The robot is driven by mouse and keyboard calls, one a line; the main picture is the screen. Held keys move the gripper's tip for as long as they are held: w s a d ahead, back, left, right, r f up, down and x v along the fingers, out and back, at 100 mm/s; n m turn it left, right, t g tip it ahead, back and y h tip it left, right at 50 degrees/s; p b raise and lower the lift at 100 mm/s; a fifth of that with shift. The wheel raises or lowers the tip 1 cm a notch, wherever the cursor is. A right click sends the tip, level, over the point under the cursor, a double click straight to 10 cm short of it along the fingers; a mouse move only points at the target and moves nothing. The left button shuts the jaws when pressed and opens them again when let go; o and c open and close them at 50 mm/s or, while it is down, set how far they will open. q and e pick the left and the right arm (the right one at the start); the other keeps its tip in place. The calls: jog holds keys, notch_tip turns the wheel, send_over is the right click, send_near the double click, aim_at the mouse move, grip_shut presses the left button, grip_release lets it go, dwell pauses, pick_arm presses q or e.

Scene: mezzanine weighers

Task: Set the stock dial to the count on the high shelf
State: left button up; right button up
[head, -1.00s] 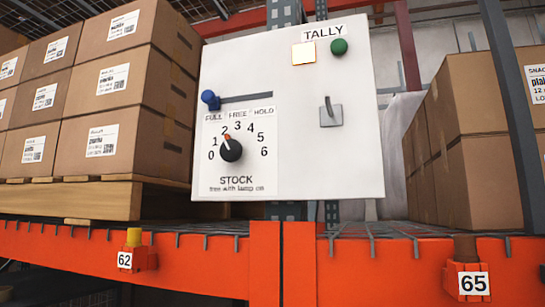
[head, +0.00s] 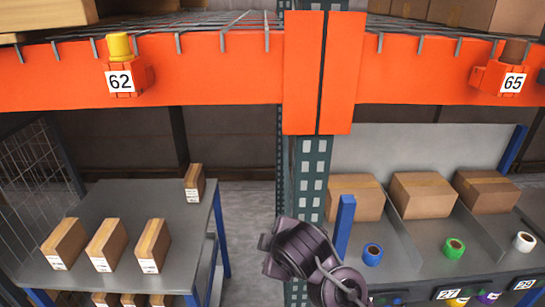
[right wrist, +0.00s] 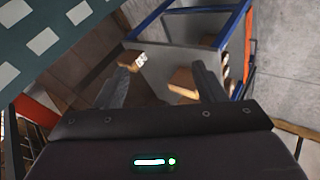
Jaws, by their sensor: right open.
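The stock dial and its white panel are out of both current views. The high orange-beamed shelf (head: 200,82) crosses the top of the head view, with only the bottoms of some boxes showing on its deck, so they cannot be counted. My right gripper (right wrist: 165,64) is open in the right wrist view, with nothing seen between its two dark fingers. In the head view a dark part of my arm (head: 310,262) shows low in front of the post. My left gripper is in neither current view.
A perforated upright post (head: 310,180) stands mid-view. A grey table (head: 130,205) at lower left carries several small boxes (head: 104,245). At right, bays hold cartons (head: 422,195) and tape rolls (head: 454,248).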

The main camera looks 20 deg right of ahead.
jog(key=w+a+r+n+t, duration=0.15)
jog(key=r+n, duration=0.25)
jog(key=r, duration=0.5)
jog(key=w+r+n+t+h, duration=0.1)
jog(key=w+r+n+t, duration=0.15)
jog(key=r, duration=0.65)
jog(key=w+a+r+n+t, duration=0.1)
jog(key=r+n+t, duration=0.1)
jog(key=r+n, duration=0.5)
jog(key=s+r+n+t+h, duration=0.2)
jog(key=s+r, duration=0.1)
jog(key=r, duration=0.7)
jog(key=s+r+n+t+h, duration=0.2)
jog(key=s+r+n+t, duration=0.15)
jog(key=r, duration=0.65)
jog(key=s+r+n+t+h, duration=0.1)
jog(key=s+r+h, duration=0.15)
jog(key=r, duration=0.75)
pick_arm(q)
notch_tip(320, 180, up, 4)
jog(key=p, duration=0.4)
jog(key=shift+d+r, duration=0.1)
jog(key=shift+r, duration=0.05)
pick_arm(e)
jog(key=d+x, duration=0.1)
jog(key=x, duration=0.6)
jog(key=shift+y, duration=0.45)
jog(key=shift+f, duration=0.1)
jog(key=shift+c, duration=0.3)
